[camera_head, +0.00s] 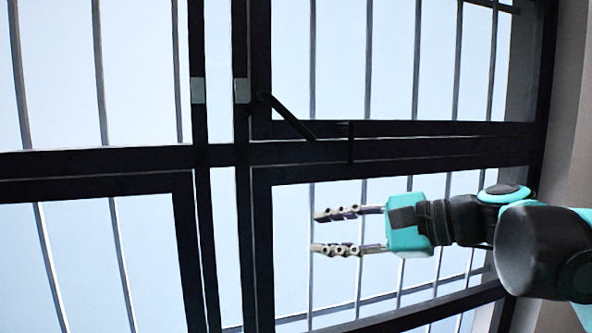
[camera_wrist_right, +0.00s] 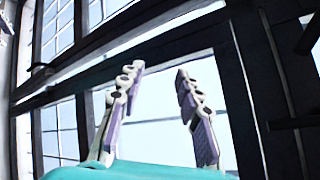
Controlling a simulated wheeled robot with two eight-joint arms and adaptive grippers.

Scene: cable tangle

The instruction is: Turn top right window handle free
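A black window handle (camera_head: 288,116) sits at the lower left corner of the upper right window. It slants down to the right from its pivot on the frame. A short dark upright piece (camera_head: 351,142) crosses the middle rail to its right; I cannot tell whether it is another handle. My right gripper (camera_head: 318,232) is open and empty, below and slightly right of the slanted handle and apart from it. Its fingers point left. In the right wrist view, the open fingers (camera_wrist_right: 158,72) stand apart with only frame and pane behind them. My left gripper is not in view.
Dark frame bars surround the panes, with a horizontal middle rail (camera_head: 400,147) above my right gripper and a thick upright post (camera_head: 261,230) to its left. Thin bars (camera_head: 313,60) run behind the panes. A wall (camera_head: 570,120) stands at the right.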

